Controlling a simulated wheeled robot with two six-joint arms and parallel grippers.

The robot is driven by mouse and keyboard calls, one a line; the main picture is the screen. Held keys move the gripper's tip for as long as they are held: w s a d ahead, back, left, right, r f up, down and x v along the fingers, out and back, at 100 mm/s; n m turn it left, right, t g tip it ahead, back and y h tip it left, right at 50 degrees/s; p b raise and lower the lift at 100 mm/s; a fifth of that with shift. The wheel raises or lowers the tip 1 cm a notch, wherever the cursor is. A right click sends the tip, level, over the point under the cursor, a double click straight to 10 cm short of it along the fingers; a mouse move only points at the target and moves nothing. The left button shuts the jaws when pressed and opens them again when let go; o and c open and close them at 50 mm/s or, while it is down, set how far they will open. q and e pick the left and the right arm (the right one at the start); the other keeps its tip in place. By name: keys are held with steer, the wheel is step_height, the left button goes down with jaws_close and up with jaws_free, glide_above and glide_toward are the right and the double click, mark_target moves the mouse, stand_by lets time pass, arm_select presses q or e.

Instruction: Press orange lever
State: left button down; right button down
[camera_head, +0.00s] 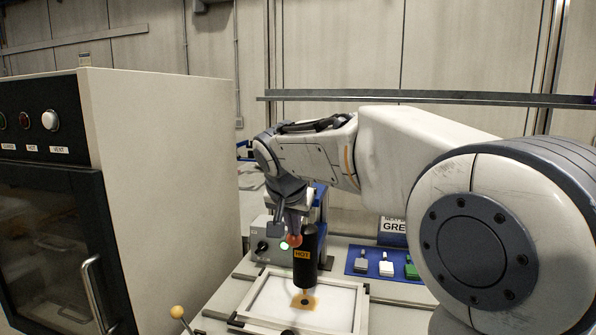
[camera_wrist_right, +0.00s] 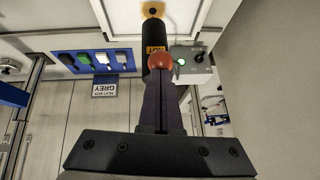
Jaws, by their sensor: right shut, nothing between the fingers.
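My right gripper (camera_head: 291,222) is shut and empty, pointing down from the end of my right arm. Its fingertips (camera_wrist_right: 164,82) are at an orange-red ball knob (camera_head: 293,241), which also shows in the wrist view (camera_wrist_right: 168,62). I cannot tell whether they touch it; the lever's arm is hidden. Beside the knob is a black cylinder marked HOT (camera_head: 305,255), upright above a tan patch with a dark centre (camera_head: 304,301). My left gripper is not in view.
A white framed plate (camera_head: 345,295) lies under the cylinder. A blue rack (camera_head: 355,262) holds several coloured pieces. A cabinet (camera_head: 160,180) stands at left; a yellow ball knob (camera_head: 177,312) is in front.

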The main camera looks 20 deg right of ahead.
steer(key=p+v, duration=0.2)
steer(key=v, duration=1.1)
steer(key=shift+d+r, duration=0.1)
steer(key=s+a+f+n+g+y, duration=0.3)
steer(key=s+a+f+n, duration=0.45)
steer(key=f, duration=0.55)
steer(key=s+a+f+n+g+y+p, duration=0.1)
steer(key=s+a+f+n+g, duration=0.2)
steer(key=s+f+n, duration=0.4)
steer(key=s+f, duration=0.6)
steer(key=s, duration=0.4)
steer(key=shift+f, duration=0.4)
steer(key=shift+a, duration=0.1)
